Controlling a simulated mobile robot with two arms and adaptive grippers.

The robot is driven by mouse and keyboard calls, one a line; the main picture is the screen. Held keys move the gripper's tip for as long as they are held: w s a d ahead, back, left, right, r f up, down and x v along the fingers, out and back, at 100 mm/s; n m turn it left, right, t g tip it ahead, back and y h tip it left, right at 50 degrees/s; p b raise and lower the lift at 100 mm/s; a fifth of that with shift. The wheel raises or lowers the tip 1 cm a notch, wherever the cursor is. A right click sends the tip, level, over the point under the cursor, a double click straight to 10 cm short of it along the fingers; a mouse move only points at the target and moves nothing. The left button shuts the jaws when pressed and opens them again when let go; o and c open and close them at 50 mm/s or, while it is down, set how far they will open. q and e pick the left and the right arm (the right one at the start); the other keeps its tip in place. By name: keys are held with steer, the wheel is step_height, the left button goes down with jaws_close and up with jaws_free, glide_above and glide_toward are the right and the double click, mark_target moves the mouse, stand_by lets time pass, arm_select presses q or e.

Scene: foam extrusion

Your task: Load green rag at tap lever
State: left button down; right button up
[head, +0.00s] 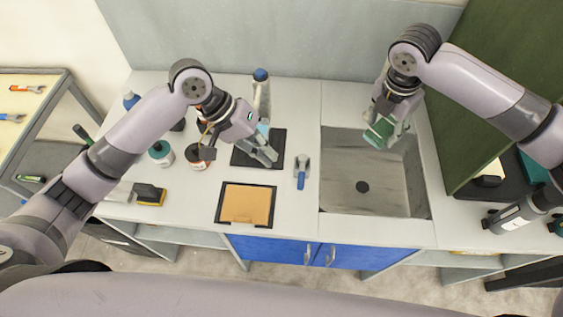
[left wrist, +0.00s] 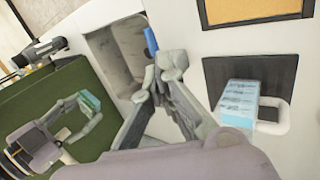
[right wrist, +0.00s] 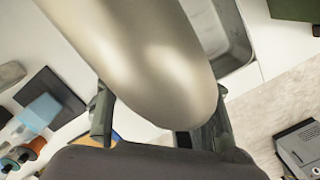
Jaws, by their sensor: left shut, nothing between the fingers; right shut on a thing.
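My right gripper (head: 385,125) is over the back of the grey sink, shut on a green piece that looks like the green rag (head: 378,132). The left wrist view also shows the right gripper (left wrist: 72,122) with the blue-green piece (left wrist: 90,102) in its fingers. In the right wrist view, a large smooth beige rounded shape (right wrist: 145,60) covers the space between the fingers; I cannot tell whether it is the tap. The tap lever cannot be made out. My left gripper (head: 270,153) is shut and empty above the black mat (head: 243,157).
The sink (head: 365,170) is empty, with a dark drain. A blue-handled tool (head: 301,172) lies left of it. A light blue block (left wrist: 240,100) is beside my left gripper. A tan board (head: 247,203) lies in front. A green panel (head: 490,100) stands at right.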

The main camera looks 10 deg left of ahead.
mark_target(369, 138)
arm_select(q)
steer(key=v, duration=0.5)
steer(key=shift+s+a+r, duration=0.15)
steer(key=shift+a+r, duration=0.1)
steer(key=shift+r, duration=0.1)
